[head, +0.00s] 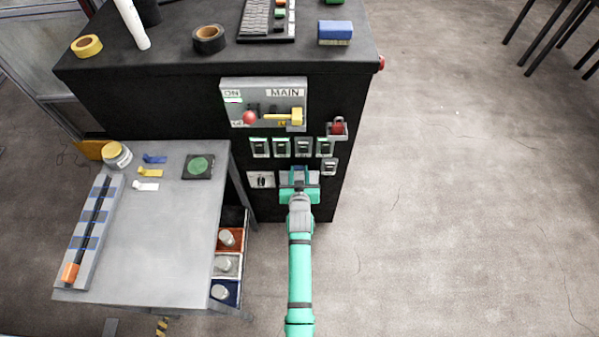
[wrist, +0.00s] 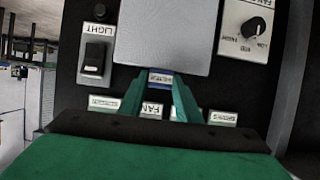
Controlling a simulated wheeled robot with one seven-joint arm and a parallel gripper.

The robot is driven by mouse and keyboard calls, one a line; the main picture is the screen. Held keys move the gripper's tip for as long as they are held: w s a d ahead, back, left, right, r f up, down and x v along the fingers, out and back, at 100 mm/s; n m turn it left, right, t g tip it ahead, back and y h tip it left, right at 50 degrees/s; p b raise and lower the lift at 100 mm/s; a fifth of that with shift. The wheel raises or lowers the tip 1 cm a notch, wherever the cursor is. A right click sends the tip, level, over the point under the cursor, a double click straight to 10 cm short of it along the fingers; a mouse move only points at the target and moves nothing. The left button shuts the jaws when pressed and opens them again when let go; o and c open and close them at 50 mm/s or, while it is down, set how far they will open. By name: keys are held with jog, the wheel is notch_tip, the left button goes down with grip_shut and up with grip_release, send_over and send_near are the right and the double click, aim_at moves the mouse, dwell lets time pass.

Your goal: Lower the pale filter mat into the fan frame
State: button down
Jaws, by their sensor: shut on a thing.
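My gripper (head: 299,180) is at the front of the black cabinet, just below a row of switches. In the wrist view its green fingers (wrist: 162,88) are shut on a small blue labelled tab (wrist: 160,77). The tab sits at the edge of a flat pale grey square, which I take to be the filter mat (wrist: 165,38). In the head view the mat is mostly hidden by my gripper and arm. I cannot make out the fan frame clearly, nor whether the mat is inside it.
Beside the gripper are a light switch (wrist: 95,57) and a rotary fan knob (wrist: 256,26). The main switch panel (head: 264,104) is higher up. A grey table (head: 165,235) stands left, with small bins (head: 228,264) along its side.

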aim_at(299, 178)
jog(key=shift+f, duration=2.15)
jog(key=shift+a+f, duration=0.1)
jog(key=shift+f, duration=1.2)
jog(key=c, duration=1.2)
grip_release()
